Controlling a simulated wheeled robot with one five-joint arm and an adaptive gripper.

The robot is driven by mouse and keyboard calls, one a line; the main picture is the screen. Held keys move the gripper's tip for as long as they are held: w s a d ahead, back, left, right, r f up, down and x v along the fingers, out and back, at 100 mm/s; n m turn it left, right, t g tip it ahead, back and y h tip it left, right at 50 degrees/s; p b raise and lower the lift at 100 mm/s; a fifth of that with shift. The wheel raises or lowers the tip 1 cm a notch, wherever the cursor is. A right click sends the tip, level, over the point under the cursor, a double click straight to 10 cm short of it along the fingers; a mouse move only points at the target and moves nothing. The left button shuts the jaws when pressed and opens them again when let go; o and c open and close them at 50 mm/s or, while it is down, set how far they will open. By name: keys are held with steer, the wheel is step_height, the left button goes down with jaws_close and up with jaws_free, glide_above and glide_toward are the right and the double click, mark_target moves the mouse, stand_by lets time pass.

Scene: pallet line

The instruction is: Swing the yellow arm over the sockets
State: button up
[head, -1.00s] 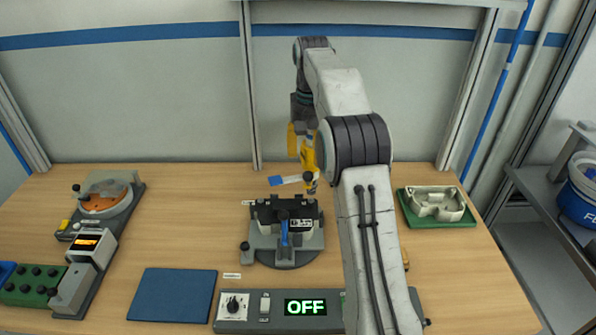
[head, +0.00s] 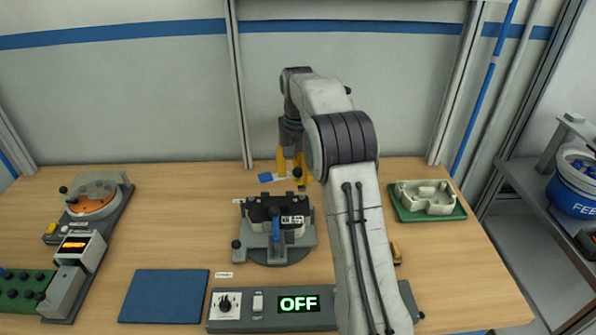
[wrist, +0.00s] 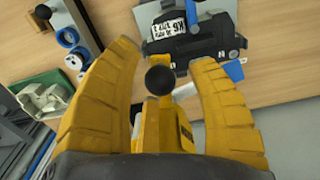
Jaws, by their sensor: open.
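The yellow arm (wrist: 150,125) carries a round black knob (wrist: 160,80); the knob also shows in the head view (head: 297,172), behind the fixture. My gripper (wrist: 165,60) is open, with one yellow finger on each side of the knob and arm. No contact is clear. In the head view my gripper (head: 294,175) is partly hidden by my arm. The black housing (head: 262,205) with a white label sits on a round grey fixture (head: 250,247) with a blue lever (head: 276,232). The sockets cannot be made out. The housing (wrist: 212,40) also shows in the wrist view.
A blue mat (head: 163,296) lies front left, beside a control panel (head: 235,325) reading OFF. A green tray (head: 458,212) with a pale casting stands right. A device with an orange dish (head: 92,203) stands left. A blue-and-white tab (head: 266,177) sticks out behind the fixture.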

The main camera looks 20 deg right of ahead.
jaws_close()
stand_by(0.6)
